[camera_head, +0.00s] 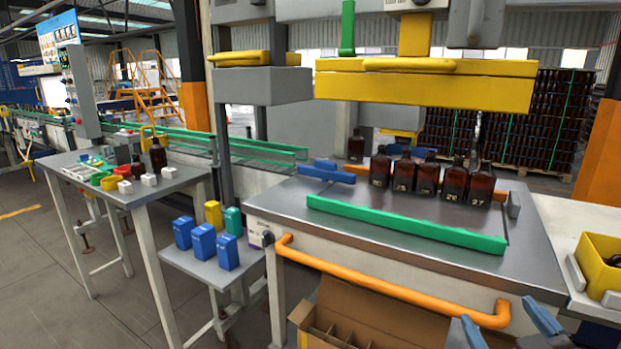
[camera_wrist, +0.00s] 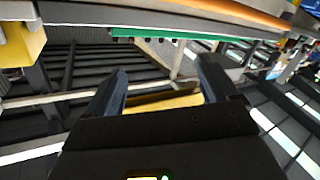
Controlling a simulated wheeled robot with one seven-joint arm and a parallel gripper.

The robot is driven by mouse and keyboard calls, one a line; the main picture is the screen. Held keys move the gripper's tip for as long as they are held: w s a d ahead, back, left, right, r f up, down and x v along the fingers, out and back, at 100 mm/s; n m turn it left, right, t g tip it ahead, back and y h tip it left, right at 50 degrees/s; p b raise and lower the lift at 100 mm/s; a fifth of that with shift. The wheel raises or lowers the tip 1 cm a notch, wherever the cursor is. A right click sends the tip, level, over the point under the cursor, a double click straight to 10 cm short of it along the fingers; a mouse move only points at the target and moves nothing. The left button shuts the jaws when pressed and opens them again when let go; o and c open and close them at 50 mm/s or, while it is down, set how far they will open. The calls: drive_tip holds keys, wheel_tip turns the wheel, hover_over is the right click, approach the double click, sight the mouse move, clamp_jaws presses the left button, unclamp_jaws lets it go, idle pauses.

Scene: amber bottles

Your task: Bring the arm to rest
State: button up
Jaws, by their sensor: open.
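My gripper (camera_head: 500,312) shows at the lower right of the head view as two blue fingertips, in front of the steel worktable (camera_head: 400,225). In the wrist view my gripper (camera_wrist: 161,80) has its two blue fingers spread wide, with nothing held between them. Several amber bottles (camera_head: 427,177) with numbers on them stand upright in a row on the worktable, well beyond the fingers. One more amber bottle (camera_head: 356,147) stands behind the row, to its left. Most of my arm is out of view.
An orange rail (camera_head: 385,288) runs along the worktable's front, close to my fingers. An open cardboard box (camera_head: 350,315) with dividers sits below it. A yellow bin (camera_head: 600,262) is at the right. A green bar (camera_head: 400,224) lies before the bottles, under a yellow overhead beam (camera_head: 425,88).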

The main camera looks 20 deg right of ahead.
drive_tip(key=s+a+f+n+y, duration=0.3)
drive_tip(key=s+a+f+y, duration=0.3)
drive_tip(key=s+a, duration=0.4)
drive_tip(key=s+a+m, duration=0.1)
drive_tip(key=s+a, duration=0.2)
drive_tip(key=s, duration=0.4)
drive_tip(key=s+a+m+y, duration=0.1)
drive_tip(key=s+a, duration=0.3)
drive_tip(key=s, duration=0.3)
drive_tip(key=shift+a+g+y, duration=0.3)
drive_tip(key=shift+g, duration=0.1)
drive_tip(key=shift+o, duration=0.3)
